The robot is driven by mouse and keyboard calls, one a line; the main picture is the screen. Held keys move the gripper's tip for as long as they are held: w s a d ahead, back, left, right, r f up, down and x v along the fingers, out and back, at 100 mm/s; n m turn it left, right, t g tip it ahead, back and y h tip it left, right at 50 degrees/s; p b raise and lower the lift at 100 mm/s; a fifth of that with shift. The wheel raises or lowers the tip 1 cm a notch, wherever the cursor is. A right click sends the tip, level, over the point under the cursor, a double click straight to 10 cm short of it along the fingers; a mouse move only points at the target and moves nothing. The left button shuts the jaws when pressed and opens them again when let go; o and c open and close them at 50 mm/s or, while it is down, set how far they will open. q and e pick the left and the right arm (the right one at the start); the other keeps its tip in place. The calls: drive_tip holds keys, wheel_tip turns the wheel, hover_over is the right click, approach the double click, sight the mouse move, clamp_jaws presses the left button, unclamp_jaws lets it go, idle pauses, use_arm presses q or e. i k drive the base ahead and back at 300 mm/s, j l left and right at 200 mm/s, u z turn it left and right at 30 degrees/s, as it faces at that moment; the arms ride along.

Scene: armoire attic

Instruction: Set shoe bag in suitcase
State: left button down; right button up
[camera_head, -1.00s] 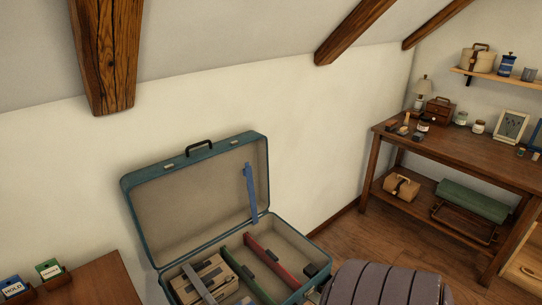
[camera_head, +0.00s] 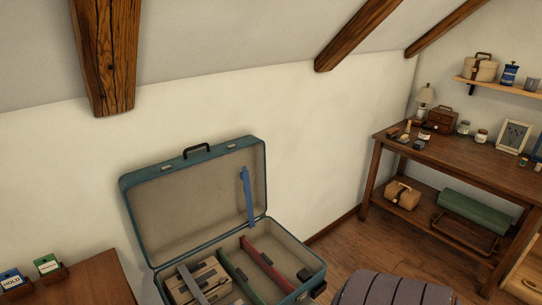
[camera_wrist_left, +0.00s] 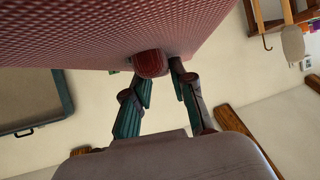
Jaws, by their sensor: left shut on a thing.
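The teal suitcase (camera_head: 185,208) stands open at the bottom middle of the head view, its lid raised near the wall. Red and green strips, a grey bar and a beige item lie in its base, and a blue strip is at the lid. Its edge also shows at the left of the left wrist view (camera_wrist_left: 57,98). My left gripper (camera_wrist_left: 155,72) is shut on the dark red knob of a red textured thing, apparently the shoe bag (camera_wrist_left: 130,28), which is cut off by the picture's top. Neither gripper shows in the head view.
A dark ribbed, rounded thing (camera_head: 392,290) is just right of the suitcase. A wooden table (camera_head: 460,152) with small items stands at the right. A wooden surface (camera_head: 85,285) with small labelled boxes is at the lower left.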

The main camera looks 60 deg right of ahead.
sight(280, 262)
drive_tip(key=l, duration=3.65)
